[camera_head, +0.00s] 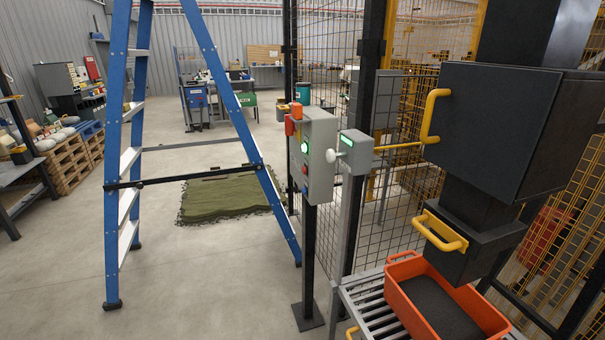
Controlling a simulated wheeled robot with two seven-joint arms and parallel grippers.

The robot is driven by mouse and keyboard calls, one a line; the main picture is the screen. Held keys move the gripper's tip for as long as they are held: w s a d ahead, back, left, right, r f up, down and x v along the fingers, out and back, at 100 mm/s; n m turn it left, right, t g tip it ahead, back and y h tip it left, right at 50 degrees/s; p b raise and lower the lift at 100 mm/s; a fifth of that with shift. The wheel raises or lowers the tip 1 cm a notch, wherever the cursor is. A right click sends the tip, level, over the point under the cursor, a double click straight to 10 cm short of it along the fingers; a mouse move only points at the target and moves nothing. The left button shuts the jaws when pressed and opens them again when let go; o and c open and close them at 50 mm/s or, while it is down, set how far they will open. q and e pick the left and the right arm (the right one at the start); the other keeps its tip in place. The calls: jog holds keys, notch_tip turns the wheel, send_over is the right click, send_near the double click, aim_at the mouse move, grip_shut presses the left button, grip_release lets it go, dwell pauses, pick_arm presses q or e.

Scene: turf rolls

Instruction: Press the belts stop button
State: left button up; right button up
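A grey control box (320,150) stands on a dark post in the middle of the view. Its front carries a lit green button (305,147), with small coloured controls below it that are too small to make out. An orange-red part (293,120) sits at its upper left corner. A smaller grey box (357,150) with a green display is fixed just to the right. A pale round knob (332,155) shows between the two boxes. No label reads clearly, so I cannot tell which control is the belts stop button. Neither of my grippers is in view.
A blue stepladder (128,160) stands at left, near the control box. A green turf piece (222,198) lies behind it. Mesh fencing (335,85) runs behind the box. At right are a black machine (500,120) with yellow handles and an orange bin (400,290) on rollers.

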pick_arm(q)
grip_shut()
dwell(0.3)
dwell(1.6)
